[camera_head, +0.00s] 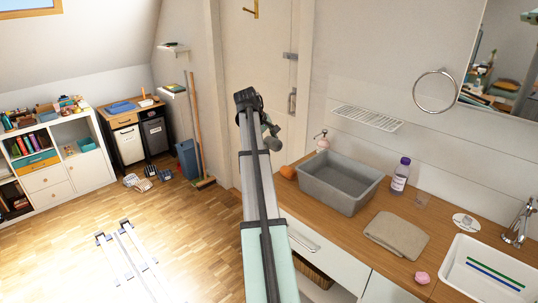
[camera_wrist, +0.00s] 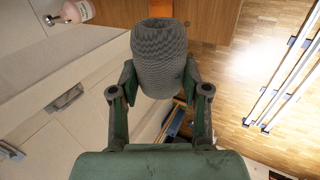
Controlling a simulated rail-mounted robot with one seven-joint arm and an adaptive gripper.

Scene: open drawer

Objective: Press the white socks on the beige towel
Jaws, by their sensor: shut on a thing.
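My gripper (camera_wrist: 160,78) is shut on a ribbed, rolled knit bundle (camera_wrist: 158,50), which looks grey here; I take it for the socks. In the head view my gripper (camera_head: 272,136) is raised in front of the door, left of the counter, and the bundle is hard to make out. The beige towel (camera_head: 397,235) lies folded on the wooden counter between the grey basin and the white sink. It is well to the right of and apart from my gripper. Nothing lies on it.
The grey basin (camera_head: 340,183), a purple-labelled bottle (camera_head: 400,175) and an orange object (camera_head: 288,172) stand on the counter. A pink object (camera_head: 422,277) lies in front of the towel. The white sink (camera_head: 487,272) and tap (camera_head: 519,222) are at right. A wire shelf (camera_head: 368,118) hangs above.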

